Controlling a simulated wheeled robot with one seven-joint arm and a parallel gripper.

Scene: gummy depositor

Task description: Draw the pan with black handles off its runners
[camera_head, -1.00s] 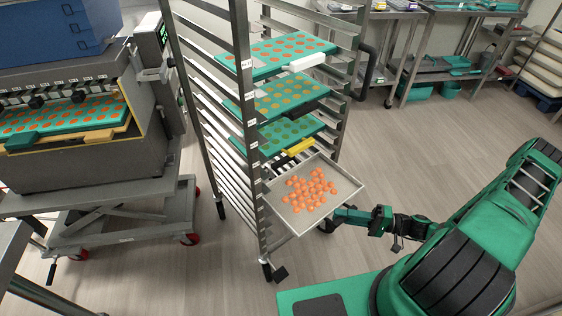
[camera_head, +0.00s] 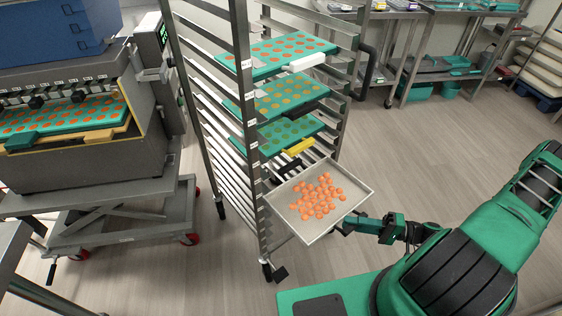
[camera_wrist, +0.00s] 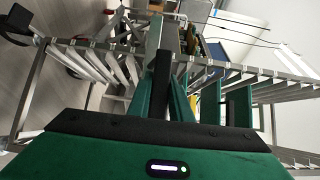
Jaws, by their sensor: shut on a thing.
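The shallow metal pan (camera_head: 347,209) carries several orange gummies (camera_head: 318,196) in a heap. It sticks far out of the rack (camera_head: 246,110) on the front side, below the tray with a yellow handle, and looks about level. Its back left edge is still at the rack's uprights; whether it rests on runners there is hidden. My gripper (camera_head: 347,227) is at the pan's near right side, shut on its black handle, which is mostly hidden in the head view. In the wrist view the black handle (camera_wrist: 162,85) sits between my green fingers.
Above the pan, green mould trays with a white handle (camera_head: 307,62), a black handle and a yellow handle (camera_head: 299,146) sit in the rack. A depositor machine (camera_head: 80,150) stands at the left. Open floor (camera_head: 440,140) lies right of the rack.

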